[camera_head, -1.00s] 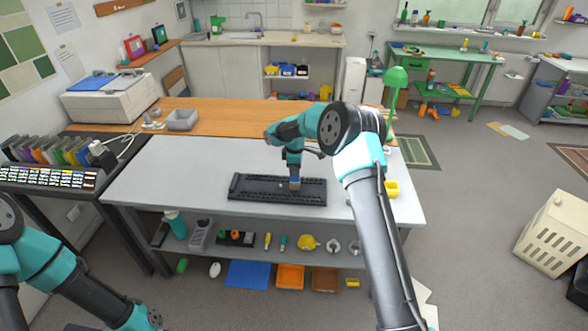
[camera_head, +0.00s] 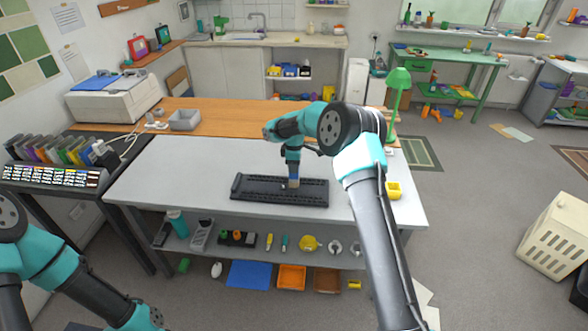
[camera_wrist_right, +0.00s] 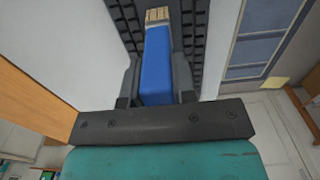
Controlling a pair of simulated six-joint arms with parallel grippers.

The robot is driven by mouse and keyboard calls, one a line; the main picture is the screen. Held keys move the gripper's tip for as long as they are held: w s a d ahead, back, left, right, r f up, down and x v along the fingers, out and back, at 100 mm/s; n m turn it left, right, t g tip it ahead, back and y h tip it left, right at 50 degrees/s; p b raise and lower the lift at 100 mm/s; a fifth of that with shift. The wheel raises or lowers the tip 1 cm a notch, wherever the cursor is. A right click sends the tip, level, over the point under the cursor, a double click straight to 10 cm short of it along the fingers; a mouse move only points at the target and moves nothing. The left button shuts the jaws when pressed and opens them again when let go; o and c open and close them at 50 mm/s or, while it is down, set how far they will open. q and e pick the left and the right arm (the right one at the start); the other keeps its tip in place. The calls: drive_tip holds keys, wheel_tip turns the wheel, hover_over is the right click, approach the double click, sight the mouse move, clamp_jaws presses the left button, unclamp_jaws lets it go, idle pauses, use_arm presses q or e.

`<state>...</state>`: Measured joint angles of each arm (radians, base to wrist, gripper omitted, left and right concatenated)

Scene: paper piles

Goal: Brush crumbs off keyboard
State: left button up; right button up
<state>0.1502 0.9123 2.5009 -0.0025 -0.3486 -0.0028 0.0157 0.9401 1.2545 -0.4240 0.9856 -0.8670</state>
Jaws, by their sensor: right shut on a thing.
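The black keyboard (camera_head: 255,188) lies on the light grey table. It also shows in the right wrist view (camera_wrist_right: 123,20), running under the brush. My right gripper (camera_head: 293,172) is over the keyboard, right of its middle. In the right wrist view the gripper (camera_wrist_right: 157,85) is shut on a brush with a blue handle (camera_wrist_right: 157,60) and pale bristles (camera_wrist_right: 158,14). The bristles point down at the keys; I cannot tell whether they touch. A small pale speck (camera_head: 284,186) shows on the keyboard beside the brush. My left arm is at the lower left, its gripper out of view.
A grey tray (camera_head: 184,120) stands on the wooden counter behind. Several tools and bins lie on shelves below.

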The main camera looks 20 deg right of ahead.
drive_tip(key=shift+r, duration=2.65)
drive_tip(key=shift+f, duration=0.2)
drive_tip(key=shift+w+a+f, duration=0.1)
drive_tip(key=shift+a+f, duration=0.1)
drive_tip(key=shift+f, duration=1.1)
drive_tip(key=shift+w+a+f, duration=0.1)
drive_tip(key=shift+a+f, duration=0.1)
drive_tip(key=shift+f, duration=1.05)
drive_tip(key=shift+f, duration=0.75)
drive_tip(key=shift+f, duration=0.15)
idle(0.5)
drive_tip(key=shift+s+d, duration=0.3)
drive_tip(key=shift+d, duration=0.25)
drive_tip(key=shift+a, duration=0.1)
